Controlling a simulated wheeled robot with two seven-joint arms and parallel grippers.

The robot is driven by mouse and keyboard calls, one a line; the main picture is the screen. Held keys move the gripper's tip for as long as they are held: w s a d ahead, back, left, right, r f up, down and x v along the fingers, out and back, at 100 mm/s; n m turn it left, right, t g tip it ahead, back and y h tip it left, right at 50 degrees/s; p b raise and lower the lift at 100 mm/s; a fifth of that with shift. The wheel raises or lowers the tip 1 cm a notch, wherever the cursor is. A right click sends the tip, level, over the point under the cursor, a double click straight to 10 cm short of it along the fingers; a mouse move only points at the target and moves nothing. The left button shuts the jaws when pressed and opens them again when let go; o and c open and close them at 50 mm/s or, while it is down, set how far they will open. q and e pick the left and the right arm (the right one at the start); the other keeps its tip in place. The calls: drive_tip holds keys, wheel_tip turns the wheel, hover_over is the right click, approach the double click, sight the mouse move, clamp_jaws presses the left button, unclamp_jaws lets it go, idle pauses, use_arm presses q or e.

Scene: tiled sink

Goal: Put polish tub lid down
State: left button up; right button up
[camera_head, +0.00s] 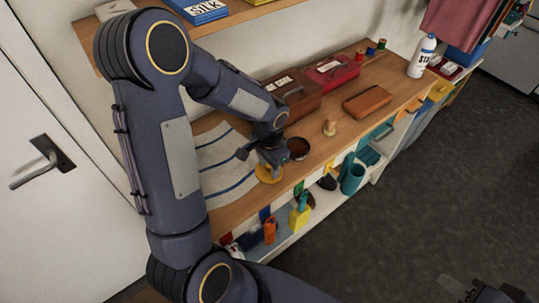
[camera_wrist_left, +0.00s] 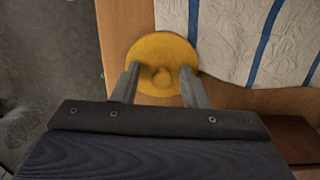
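The yellow round polish tub lid (camera_head: 268,174) lies flat at the front edge of the wooden worktop, beside the striped cloth. In the left wrist view the lid (camera_wrist_left: 163,46) shows a small raised knob in its middle. My left gripper (camera_head: 267,163) is right over the lid. In the wrist view its fingers (camera_wrist_left: 159,70) stand apart on either side of the knob, with gaps between. A round brown open tub (camera_head: 298,148) stands just right of the gripper. My right gripper (camera_head: 485,292) is partly in view at the bottom right; its fingers are unclear.
The striped cloth (camera_head: 222,160) lies left of the lid. A brown toolbox (camera_head: 293,96), red box (camera_head: 333,71), brown block (camera_head: 367,102) and small wooden peg (camera_head: 329,128) stand further along the worktop. A white bottle (camera_head: 421,57) stands at the far end. Shelves below hold colourful items.

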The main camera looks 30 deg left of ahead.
use_arm(q)
drive_tip(key=shift+r, duration=0.6)
wheel_tip(320, 180, up, 10)
drive_tip(key=r, duration=0.1)
drive_tip(key=s+d+r+n+t+h, duration=0.2)
drive_tip(key=s+n, duration=0.1)
drive_tip(key=s, duration=0.5)
drive_tip(key=s+d+r+n+t+h, duration=0.1)
drive_tip(key=s+d+r+n+t, duration=0.1)
drive_tip(key=s, duration=0.7)
drive_tip(key=shift+n+t+h, duration=0.4)
drive_tip(key=shift+n+t, duration=0.3)
drive_tip(key=shift+t, duration=0.1)
